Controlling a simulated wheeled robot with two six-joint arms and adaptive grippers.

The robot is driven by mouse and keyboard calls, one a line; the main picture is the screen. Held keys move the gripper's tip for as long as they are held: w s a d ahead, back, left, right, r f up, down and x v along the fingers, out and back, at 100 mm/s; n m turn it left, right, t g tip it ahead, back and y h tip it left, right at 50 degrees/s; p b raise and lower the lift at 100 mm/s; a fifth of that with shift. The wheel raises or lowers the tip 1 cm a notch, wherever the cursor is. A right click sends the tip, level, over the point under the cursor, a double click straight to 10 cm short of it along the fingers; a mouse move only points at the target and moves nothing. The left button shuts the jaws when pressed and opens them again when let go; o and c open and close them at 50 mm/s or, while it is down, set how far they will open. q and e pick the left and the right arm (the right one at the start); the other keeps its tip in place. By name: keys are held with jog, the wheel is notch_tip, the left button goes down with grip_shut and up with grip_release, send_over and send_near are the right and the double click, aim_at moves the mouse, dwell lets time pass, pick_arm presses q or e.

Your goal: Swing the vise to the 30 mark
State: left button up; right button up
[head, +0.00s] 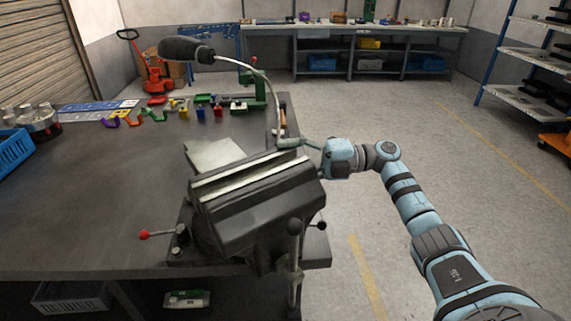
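The large dark grey vise (250,205) stands at the right front corner of the dark workbench, its long pale-edged jaws running diagonally. A lever with a red ball knob (145,234) sticks out to the left of its base. I cannot make out a scale or a 30 mark. My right gripper (290,143) is just behind the jaws' far right end. It is small and partly hidden, so I cannot tell its opening or whether it touches anything. My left gripper is out of view.
A gooseneck lamp (185,49) curves over the bench behind the vise. A pale plate (214,154) lies behind the jaws. The bench's left middle is clear.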

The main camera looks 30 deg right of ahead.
jog(key=o, duration=1.3)
jog(key=shift+r, duration=0.1)
jog(key=o, duration=0.4)
jog(key=shift+w+d, duration=0.1)
jog(key=v, duration=1.2)
